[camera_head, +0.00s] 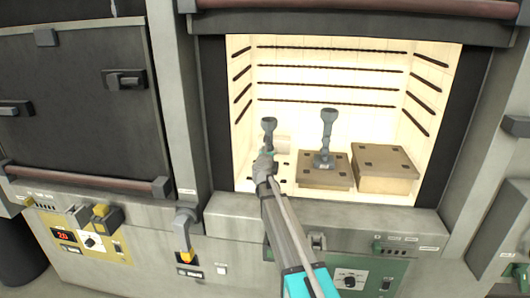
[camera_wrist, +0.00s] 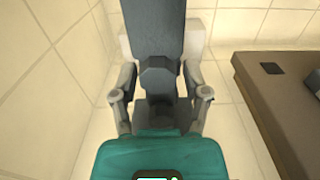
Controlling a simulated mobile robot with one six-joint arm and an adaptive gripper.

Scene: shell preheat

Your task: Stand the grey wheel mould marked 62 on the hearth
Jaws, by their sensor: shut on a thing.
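My gripper (camera_head: 265,158) reaches through the open front of the lit furnace, at the left of its chamber. It is shut on a grey mould (camera_head: 268,130) with a cup-shaped top. In the wrist view the fingers (camera_wrist: 161,97) close on both sides of the grey mould (camera_wrist: 153,30). No marking 62 is readable on it. Its lower end is hidden by my gripper, so I cannot tell whether it touches the pale hearth floor (camera_head: 285,181). A second grey mould (camera_head: 326,138) with a cup top stands upright on a brown slab, right of my gripper.
The brown slab (camera_head: 313,178) lies mid-chamber, and a taller block with a brown top (camera_head: 398,160) stands at the right; a brown slab (camera_wrist: 265,95) also shows in the wrist view. A pale block (camera_wrist: 195,40) is behind the held mould. The left wall (camera_head: 242,85) is close.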

